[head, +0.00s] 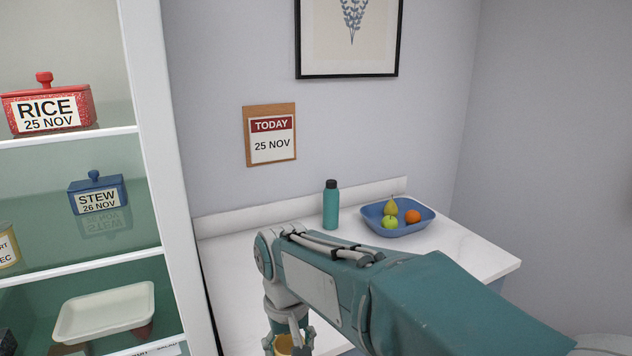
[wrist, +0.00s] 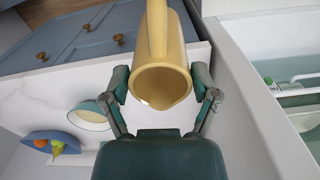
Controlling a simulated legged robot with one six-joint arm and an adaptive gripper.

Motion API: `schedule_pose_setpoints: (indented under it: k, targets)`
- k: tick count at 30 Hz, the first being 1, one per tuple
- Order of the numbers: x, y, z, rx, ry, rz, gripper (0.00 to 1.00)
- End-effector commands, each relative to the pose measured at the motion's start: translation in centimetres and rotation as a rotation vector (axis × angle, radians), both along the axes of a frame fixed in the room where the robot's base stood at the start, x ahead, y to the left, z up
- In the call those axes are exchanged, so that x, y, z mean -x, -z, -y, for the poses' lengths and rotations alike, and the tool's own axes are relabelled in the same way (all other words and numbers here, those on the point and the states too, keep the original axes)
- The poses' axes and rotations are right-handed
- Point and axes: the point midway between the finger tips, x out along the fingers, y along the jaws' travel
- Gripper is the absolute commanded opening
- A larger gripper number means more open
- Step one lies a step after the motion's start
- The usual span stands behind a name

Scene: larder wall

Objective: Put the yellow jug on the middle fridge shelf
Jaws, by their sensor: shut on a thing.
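The yellow jug (wrist: 172,52) is in my gripper (wrist: 161,82); in the wrist view its open mouth faces the camera, with a finger on each side. In the head view only a small part of the jug (head: 284,344) shows at the bottom edge, below my gripper (head: 289,340). The open fridge stands at the left of the head view. The shelf that looks like the middle one (head: 95,267) holds a blue STEW box (head: 97,193), dated 26 NOV, and a yellowish jar (head: 8,247) cut off at the left.
A red RICE box (head: 47,106) sits on the shelf above; a cream tray (head: 105,311) is below. The counter holds a teal bottle (head: 331,205) and a blue fruit tray (head: 370,217). A round bowl (wrist: 90,116) shows in the wrist view. The fridge's side wall (head: 172,170) separates shelves from counter.

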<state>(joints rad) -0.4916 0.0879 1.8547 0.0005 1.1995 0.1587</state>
Motion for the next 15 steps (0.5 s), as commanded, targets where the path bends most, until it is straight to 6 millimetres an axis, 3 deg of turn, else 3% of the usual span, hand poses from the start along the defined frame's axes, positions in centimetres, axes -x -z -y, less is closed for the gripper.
schedule_pose_setpoints:
  k: [8, 15]
  targets:
    - [-3.2, 6.5, 5.2, 0.002, 0.089, -0.006, 0.16]
    - [-7.3, 14.6, 11.4, 0.003, 0.193, -0.006, 0.16]
